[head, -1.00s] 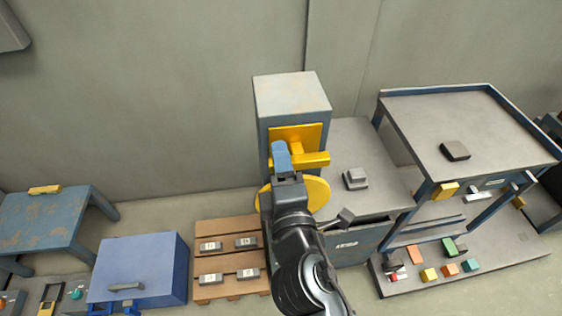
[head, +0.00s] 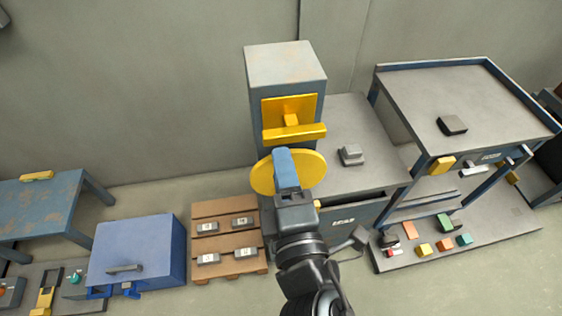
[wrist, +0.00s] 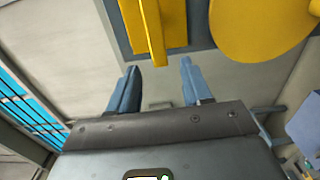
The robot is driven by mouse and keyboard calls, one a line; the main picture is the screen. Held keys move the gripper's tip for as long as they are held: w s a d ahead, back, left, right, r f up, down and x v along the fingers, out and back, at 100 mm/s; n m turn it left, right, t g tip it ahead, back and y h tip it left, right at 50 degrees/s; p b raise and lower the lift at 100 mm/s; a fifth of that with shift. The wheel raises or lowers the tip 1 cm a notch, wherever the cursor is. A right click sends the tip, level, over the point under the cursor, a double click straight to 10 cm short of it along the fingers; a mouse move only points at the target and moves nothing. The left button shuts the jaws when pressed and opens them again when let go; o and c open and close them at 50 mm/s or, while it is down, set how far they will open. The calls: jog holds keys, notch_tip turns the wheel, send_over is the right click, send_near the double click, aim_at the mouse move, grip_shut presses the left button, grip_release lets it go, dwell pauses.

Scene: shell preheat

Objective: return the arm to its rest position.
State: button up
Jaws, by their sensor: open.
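My gripper (head: 284,158) has blue fingers and shows in the middle of the head view, in front of the yellow disc (head: 312,168). In the wrist view my gripper (wrist: 157,80) is open, with nothing between its two fingers. Above the disc, a yellow panel with a T-shaped yellow handle (head: 300,132) is on the front of a grey-blue cabinet (head: 286,66). In the wrist view the yellow handle (wrist: 152,30) lies beyond the fingertips, apart from them, and the yellow disc (wrist: 262,28) is at upper right. Part of the disc is hidden behind my gripper in the head view.
A grey counter (head: 372,128) with a small grey block (head: 351,155) adjoins the cabinet. A blue-framed table (head: 440,95) stands right, above a low platform with coloured blocks. A wooden pallet (head: 224,215) and blue box (head: 140,250) stand left. Open floor lies at lower right.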

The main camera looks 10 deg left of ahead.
dwell(0.4)
jog(key=s+d+f+m+g+h, duration=0.1)
jog(key=s+d+f+m, duration=0.25)
jog(key=s+d, duration=0.25)
jog(key=s+d+f+m+g, duration=0.1)
jog(key=s+d+f+m, duration=0.2)
jog(key=s+d+m, duration=0.25)
jog(key=s+d+r+m+h, duration=0.2)
jog(key=s+d+r+m, duration=0.1)
jog(key=s+d+m, duration=0.3)
jog(key=s+d+r+m+h, duration=0.2)
jog(key=s+d+m, duration=0.4)
jog(key=s, duration=0.5)
jog(key=shift+s+d+r+g, duration=0.2)
jog(key=shift+r+g, duration=0.1)
jog(key=shift+r, duration=0.4)
